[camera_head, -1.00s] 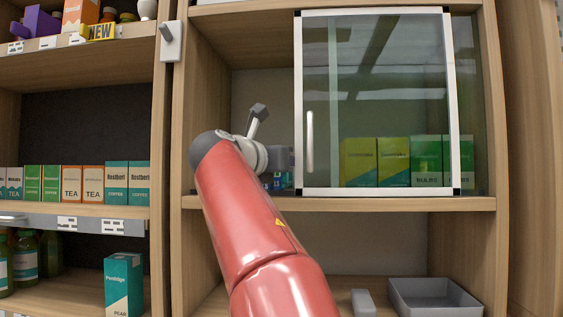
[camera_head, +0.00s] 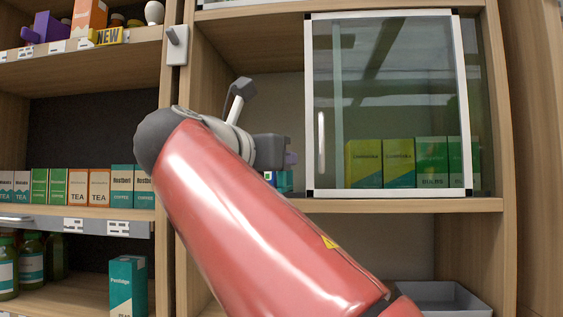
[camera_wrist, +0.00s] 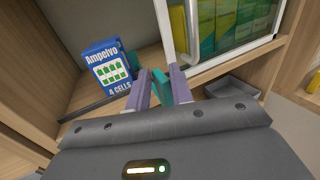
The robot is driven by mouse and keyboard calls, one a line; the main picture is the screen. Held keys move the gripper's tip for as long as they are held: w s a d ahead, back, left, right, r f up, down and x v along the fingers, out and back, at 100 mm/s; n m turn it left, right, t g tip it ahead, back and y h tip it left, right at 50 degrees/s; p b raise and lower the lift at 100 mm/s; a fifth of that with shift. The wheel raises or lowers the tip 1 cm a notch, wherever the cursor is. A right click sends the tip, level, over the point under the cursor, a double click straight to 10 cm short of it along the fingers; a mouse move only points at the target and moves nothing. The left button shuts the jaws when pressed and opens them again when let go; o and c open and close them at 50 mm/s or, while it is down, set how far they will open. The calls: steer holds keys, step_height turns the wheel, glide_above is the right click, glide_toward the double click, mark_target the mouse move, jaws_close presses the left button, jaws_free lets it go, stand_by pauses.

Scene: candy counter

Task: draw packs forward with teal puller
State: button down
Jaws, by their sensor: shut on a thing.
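My gripper (camera_wrist: 158,92) is shut on the teal puller (camera_wrist: 160,84), whose teal part shows between the two purple-grey fingers in the wrist view. A blue pack (camera_wrist: 108,68) marked "Ampelvo A cells" stands upright on the shelf, left of the fingers and apart from them. A teal piece (camera_wrist: 130,63) shows at that pack's right edge; I cannot tell whether it belongs to the puller or to another pack. In the head view, my gripper (camera_head: 291,160) is left of the glass door, with blue and teal packs (camera_head: 283,181) partly hidden below it.
The framed glass door (camera_head: 314,110) covers the shelf's right part, with yellow and green boxes (camera_head: 400,162) behind it. A grey tray (camera_head: 440,287) sits on the lower shelf. A dark strip (camera_wrist: 95,106) runs before the blue pack. A wooden side wall bounds the bay's left.

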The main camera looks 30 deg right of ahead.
steer(key=c, duration=1.6)
jaws_free()
steer(key=shift+a, duration=0.1)
steer(key=shift+o, duration=0.2)
steer(key=v, duration=0.7)
steer(key=shift+s+a, duration=0.25)
steer(key=shift+a, duration=0.1)
